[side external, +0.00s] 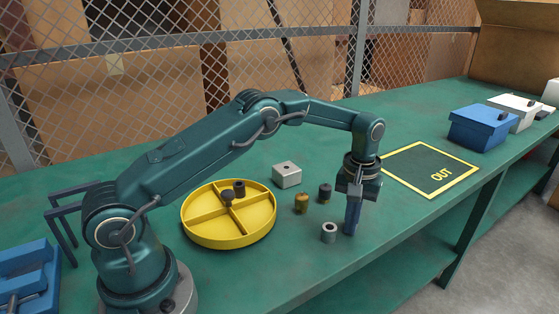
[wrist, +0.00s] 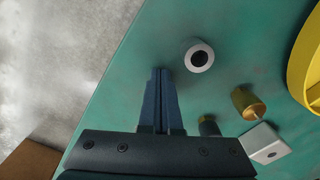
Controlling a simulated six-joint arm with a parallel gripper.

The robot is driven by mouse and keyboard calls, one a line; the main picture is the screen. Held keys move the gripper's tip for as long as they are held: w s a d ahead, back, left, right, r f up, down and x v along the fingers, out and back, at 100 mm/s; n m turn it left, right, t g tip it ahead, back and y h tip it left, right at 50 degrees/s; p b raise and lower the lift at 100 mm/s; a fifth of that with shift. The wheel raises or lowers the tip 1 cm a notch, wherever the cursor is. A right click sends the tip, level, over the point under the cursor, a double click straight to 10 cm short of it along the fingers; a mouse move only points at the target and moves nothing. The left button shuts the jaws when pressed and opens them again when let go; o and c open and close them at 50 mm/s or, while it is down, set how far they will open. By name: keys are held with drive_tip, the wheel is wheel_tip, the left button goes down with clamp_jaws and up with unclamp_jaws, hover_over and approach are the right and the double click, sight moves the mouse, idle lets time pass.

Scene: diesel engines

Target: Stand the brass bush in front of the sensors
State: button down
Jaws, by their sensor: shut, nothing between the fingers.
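A short hollow grey ring (side external: 328,232), bush-shaped, stands on the green bench just left of my gripper (side external: 349,233); in the wrist view the ring (wrist: 190,66) shows its dark bore. It looks grey, not brass. A dark cylinder (side external: 325,193) stands right of the brass one. My gripper points down, its blue fingers (wrist: 160,73) shut together and empty, apart from the ring. The fingertips are low, near the bench; contact cannot be told.
A yellow divided round tray (side external: 187,225) holds two dark parts. A pale block (side external: 287,176) with a hole sits behind the cylinders. The yellow-bordered OUT mat (side external: 425,168) is empty. Blue (side external: 478,130) and white boxes stand far right. The bench's front edge is close to my gripper.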

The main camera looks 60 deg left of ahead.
drive_tip(key=shift+s+d, duration=0.5)
drive_tip(key=shift+s, duration=0.3)
drive_tip(key=shift+s+d, duration=0.45)
drive_tip(key=shift+s, duration=0.3)
drive_tip(key=shift+s+d+r, duration=0.1)
drive_tip(key=shift+s+r, duration=0.1)
drive_tip(key=shift+r, duration=0.05)
wheel_tip(320, 180, up, 10)
wheel_tip(320, 180, up, 6)
drive_tip(key=t, duration=0.2)
hover_over(344, 247)
drive_tip(key=s, duration=0.1)
drive_tip(key=s+a+r+m+t, duration=0.1)
drive_tip(key=s+r+t, duration=0.1)
drive_tip(key=s+r, duration=0.45)
drive_tip(key=s+a+f+m+t, duration=0.1)
drive_tip(key=s+f+m, duration=0.4)
drive_tip(key=s, duration=0.8)
wheel_tip(344, 247, down, 3)
drive_tip(key=shift+r+t, duration=0.2)
drive_tip(key=shift+t, duration=0.1)
